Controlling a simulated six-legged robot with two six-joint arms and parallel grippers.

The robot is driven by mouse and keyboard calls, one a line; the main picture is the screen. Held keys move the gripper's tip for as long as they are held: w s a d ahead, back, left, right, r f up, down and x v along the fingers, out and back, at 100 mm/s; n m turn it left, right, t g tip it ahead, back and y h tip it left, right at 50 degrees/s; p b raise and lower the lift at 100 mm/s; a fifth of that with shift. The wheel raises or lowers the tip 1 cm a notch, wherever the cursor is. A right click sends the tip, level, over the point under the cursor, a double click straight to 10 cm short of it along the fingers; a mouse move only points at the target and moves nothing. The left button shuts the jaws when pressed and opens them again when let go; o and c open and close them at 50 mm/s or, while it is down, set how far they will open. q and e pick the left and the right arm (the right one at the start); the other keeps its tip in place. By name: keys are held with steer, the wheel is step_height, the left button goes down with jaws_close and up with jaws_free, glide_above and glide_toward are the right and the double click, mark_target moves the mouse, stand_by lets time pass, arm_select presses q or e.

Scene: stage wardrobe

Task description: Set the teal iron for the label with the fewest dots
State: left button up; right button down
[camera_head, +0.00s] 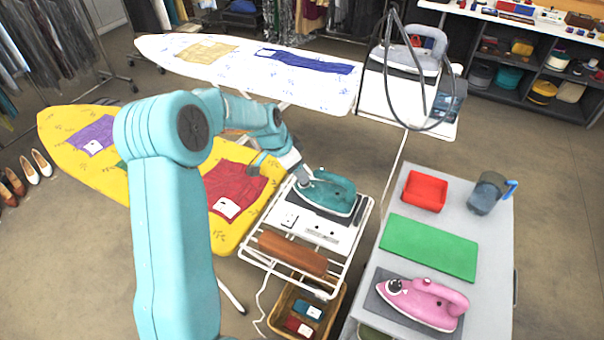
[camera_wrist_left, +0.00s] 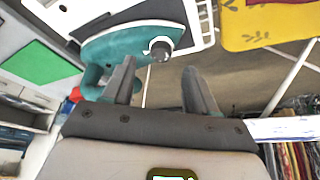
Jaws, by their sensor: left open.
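The teal iron (camera_head: 328,194) rests on a dark pad on the white rack at the end of the yellow ironing board. My left gripper (camera_head: 304,180) is at the iron's left end. In the left wrist view my left gripper (camera_wrist_left: 158,68) is open, its fingers pointing at a dark knob (camera_wrist_left: 160,50) on a white collar on the teal iron (camera_wrist_left: 125,42). The knob is just beyond the fingertips, between their lines. White labels lie on a purple cloth (camera_head: 93,133) and a red cloth (camera_head: 235,186); their dots are too small to read. My arm partly hides a green cloth. My right gripper is out of view.
A brown roll (camera_head: 292,254) lies on the rack, above a basket (camera_head: 333,308). A white ironing board (camera_head: 175,48) stands behind.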

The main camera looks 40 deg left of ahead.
arm_select(q)
steer(key=x, duration=0.4)
steer(key=shift+a, duration=0.1)
steer(key=shift+w+f, duration=0.2)
steer(key=shift+f, duration=0.1)
steer(key=shift+s+r, duration=0.1)
